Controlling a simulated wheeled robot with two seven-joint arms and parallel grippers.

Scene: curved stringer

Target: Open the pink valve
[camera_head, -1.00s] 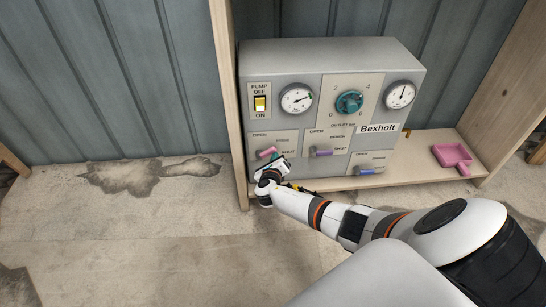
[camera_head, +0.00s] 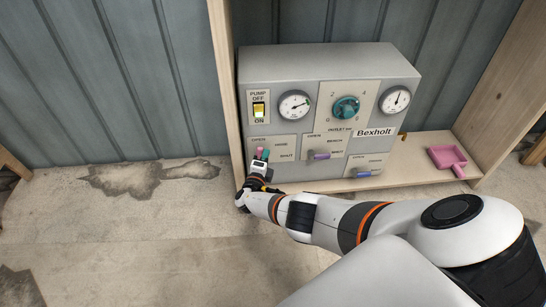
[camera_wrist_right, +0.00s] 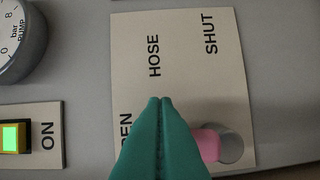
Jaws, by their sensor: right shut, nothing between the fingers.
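The pink valve handle (camera_head: 259,151) is on the HOSE plate at the lower left of the grey panel (camera_head: 330,61). In the right wrist view, the pink handle (camera_wrist_right: 208,145) runs from its round grey hub toward the teal fingers, which hide its far end. There it points away from the hub toward the lettered part of the plate. My right gripper (camera_head: 265,155) is shut and empty. Its fingertips (camera_wrist_right: 163,101) are pressed together, beside or in front of the handle; contact cannot be told. My left gripper is out of view.
A purple valve (camera_head: 319,155) and a blue valve (camera_head: 368,174) sit to the right. Above are a lit pump switch (camera_head: 258,109), gauges and a teal knob (camera_head: 345,107). A wooden post (camera_head: 226,95) stands close left.

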